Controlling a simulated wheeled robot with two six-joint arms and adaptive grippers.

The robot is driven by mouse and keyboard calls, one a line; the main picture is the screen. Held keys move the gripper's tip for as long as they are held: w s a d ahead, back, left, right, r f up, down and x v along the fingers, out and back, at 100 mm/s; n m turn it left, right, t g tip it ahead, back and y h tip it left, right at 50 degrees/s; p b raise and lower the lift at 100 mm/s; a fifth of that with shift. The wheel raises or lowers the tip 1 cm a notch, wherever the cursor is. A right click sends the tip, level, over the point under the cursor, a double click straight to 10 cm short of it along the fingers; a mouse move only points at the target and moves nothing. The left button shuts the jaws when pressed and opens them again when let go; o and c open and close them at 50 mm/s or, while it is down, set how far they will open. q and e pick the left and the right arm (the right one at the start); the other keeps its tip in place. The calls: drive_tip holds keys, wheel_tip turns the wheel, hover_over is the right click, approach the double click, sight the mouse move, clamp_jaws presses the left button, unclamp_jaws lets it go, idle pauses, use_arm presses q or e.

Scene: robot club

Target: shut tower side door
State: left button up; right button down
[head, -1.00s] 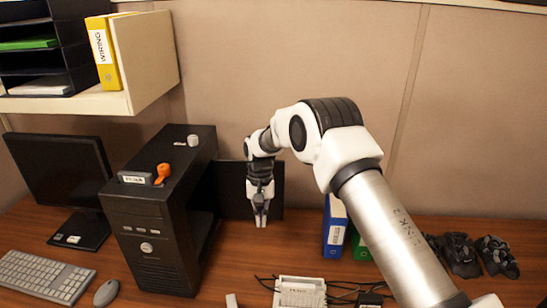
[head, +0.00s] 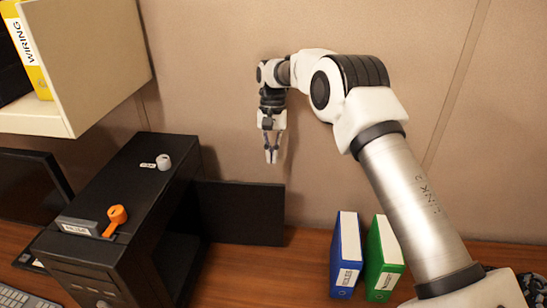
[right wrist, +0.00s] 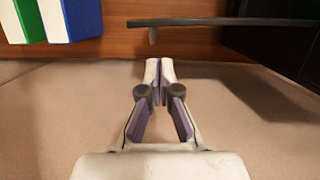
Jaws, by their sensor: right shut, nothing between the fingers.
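The black computer tower (head: 130,205) stands on the desk at the left in the head view, its right side open and dark. Its side door (head: 240,212) is a flat black panel swung wide out to the right from the tower's rear, near the wall. My right gripper (head: 272,160) points down, shut and empty, above the door's free end in the head view. Its fingertips (right wrist: 160,70) appear apart from the door. My left gripper is not in view.
A blue binder (head: 346,255) and a green binder (head: 384,260) stand right of the door. An orange item (head: 115,218) and a small white item (head: 163,162) lie on the tower. A shelf (head: 95,60) overhangs at upper left. The wall is close behind my gripper.

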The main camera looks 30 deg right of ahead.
use_arm(q)
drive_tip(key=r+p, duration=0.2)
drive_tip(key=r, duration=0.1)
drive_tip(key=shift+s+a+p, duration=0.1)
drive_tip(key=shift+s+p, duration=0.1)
drive_tip(key=shift+p, duration=0.1)
use_arm(e)
drive_tip(key=x, duration=0.8)
drive_tip(key=shift+s, duration=0.25)
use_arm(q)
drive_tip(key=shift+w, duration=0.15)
use_arm(e)
drive_tip(key=shift+w+a+f, duration=0.1)
drive_tip(key=shift+a+f, duration=0.05)
drive_tip(key=shift+f, duration=0.15)
